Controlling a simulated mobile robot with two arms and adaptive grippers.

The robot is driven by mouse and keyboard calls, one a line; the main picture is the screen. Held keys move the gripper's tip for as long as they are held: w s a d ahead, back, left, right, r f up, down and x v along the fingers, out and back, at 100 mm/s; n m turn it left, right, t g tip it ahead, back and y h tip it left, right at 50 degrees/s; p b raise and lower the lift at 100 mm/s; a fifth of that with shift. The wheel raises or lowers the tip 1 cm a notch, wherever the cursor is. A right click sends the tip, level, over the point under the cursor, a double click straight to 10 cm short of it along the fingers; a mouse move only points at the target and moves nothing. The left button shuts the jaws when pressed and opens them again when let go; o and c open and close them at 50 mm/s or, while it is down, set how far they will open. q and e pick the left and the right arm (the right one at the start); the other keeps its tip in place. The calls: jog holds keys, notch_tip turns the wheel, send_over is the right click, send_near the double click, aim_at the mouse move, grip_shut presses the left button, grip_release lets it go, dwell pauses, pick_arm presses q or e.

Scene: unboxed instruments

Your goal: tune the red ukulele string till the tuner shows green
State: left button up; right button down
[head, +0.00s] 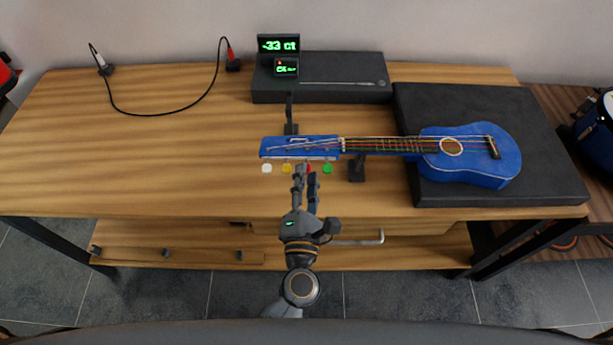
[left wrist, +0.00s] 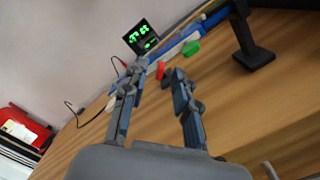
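The blue ukulele (head: 469,169) lies with its body on a dark pad and its headstock (head: 299,146) to the left. White, yellow, red (head: 309,168) and green (head: 327,169) pegs line the headstock's near side. My left gripper (head: 306,174) is at the red peg. In the left wrist view its fingers (left wrist: 159,75) are apart, with the red peg (left wrist: 165,73) between the tips; I cannot tell if they touch it. The tuner screen (head: 279,45) reads "-33 ct" in green digits, with a smaller display below. My right gripper is out of view.
A neck stand (head: 356,170) holds the neck close to the green peg. The dark pad (head: 550,165) is at the right. A black cable (head: 150,114) loops at the back left.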

pick_arm(q)
jog(key=s, duration=1.1)
jog(key=shift+s+a+f, duration=0.2)
jog(key=shift+s+a, duration=0.1)
jog(key=shift+s, duration=0.05)
